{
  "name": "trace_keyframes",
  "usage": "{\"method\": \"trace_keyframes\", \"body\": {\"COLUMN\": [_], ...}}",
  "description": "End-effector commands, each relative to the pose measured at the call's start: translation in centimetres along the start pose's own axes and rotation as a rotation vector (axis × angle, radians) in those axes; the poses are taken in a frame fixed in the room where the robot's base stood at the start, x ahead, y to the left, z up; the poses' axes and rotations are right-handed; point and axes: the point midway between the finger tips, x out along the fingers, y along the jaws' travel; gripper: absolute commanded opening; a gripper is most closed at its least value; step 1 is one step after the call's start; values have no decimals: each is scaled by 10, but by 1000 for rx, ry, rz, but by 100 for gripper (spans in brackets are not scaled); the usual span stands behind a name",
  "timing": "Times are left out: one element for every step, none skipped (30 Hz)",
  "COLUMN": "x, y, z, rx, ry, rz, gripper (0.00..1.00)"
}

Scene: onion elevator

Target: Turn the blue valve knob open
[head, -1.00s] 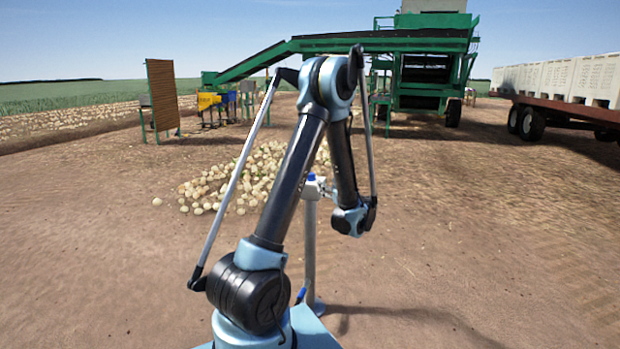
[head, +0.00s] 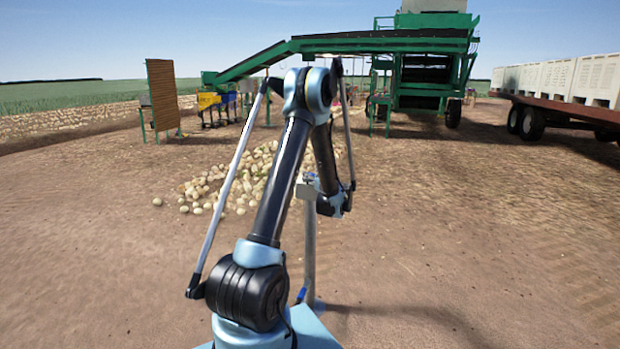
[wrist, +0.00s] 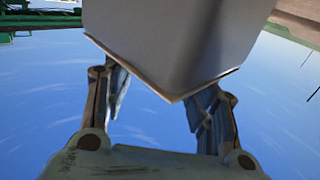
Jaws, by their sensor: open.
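The stand is a grey post (head: 309,245) with a pale box at its top (head: 306,191), just behind my arm in the head view. My gripper (wrist: 162,98) is open in the wrist view, with one finger at each side. A large pale grey block (wrist: 170,45) with a pointed lower edge fills the space ahead of and between the fingers. I cannot tell whether the fingers touch it. No blue knob is clear in the wrist view.
A pile of onions (head: 225,185) lies on the dirt behind the stand. A green conveyor machine (head: 425,65) stands farther back. A trailer with white crates (head: 570,78) is at the right. A brown panel (head: 163,95) stands at the left. The dirt at the right is clear.

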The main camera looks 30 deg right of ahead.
Motion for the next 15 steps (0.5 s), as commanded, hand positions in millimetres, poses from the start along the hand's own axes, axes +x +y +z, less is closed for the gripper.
{"method": "trace_keyframes", "body": {"x": [6,9,12,14,16,18,19,19,20,20,20,20,20,20,20], "y": [0,0,0,0,0,0,0,0,0,0,0,0,0,0,0], "z": [0,0,0,0,0,0,0,0,0,0,0,0,0,0,0], "rx": [0,0,0,0,0,0,0,0,0,0,0,0,0,0,0], "ry": [0,0,0,0,0,0,0,0,0,0,0,0,0,0,0], "rz": [-1,-1,-2,-2,-1,-1,-1,0,0,0,0,0,0,0,0], "gripper": [52,52,52,52,52,52,52,52,52,52,52,52,52,52,52]}}
